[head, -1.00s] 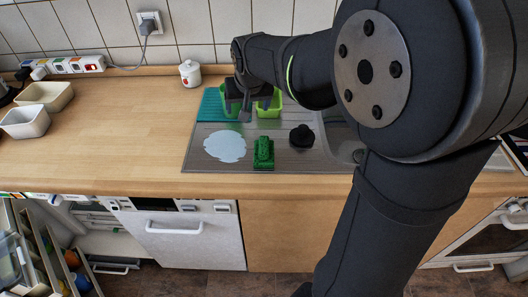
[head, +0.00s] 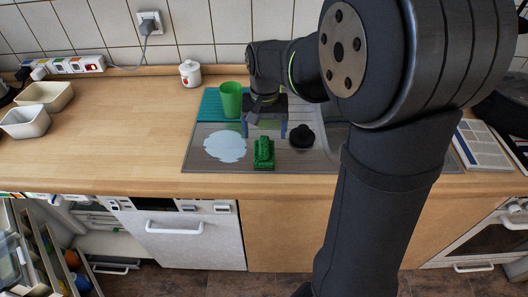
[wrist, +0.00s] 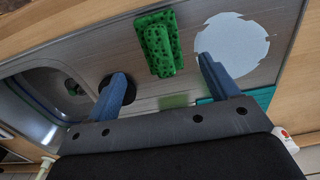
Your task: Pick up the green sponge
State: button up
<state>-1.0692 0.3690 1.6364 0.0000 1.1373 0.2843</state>
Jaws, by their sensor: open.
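The green sponge (head: 264,153) lies on the metal drainboard near the counter's front edge. It is dark green and speckled, with a raised narrow part on a flatter part. It also shows in the wrist view (wrist: 158,45), just beyond the fingertips and between their lines. My gripper (head: 266,131) has two blue fingers, spread apart and empty. In the head view it is behind the sponge, with a gap between them. In the wrist view my gripper (wrist: 161,67) is open toward the sponge, and nothing is between the fingertips.
A pale blue patch (head: 225,147) lies left of the sponge, a black round object (head: 302,135) right of it. A green cup (head: 231,99) stands on a teal mat (head: 209,103) behind.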

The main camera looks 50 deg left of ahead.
aim_at(264, 144)
notch_tip(264, 144, down, 8)
jog(key=shift+a+r, duration=0.1)
dwell(0.4)
jog(key=c, duration=1.1)
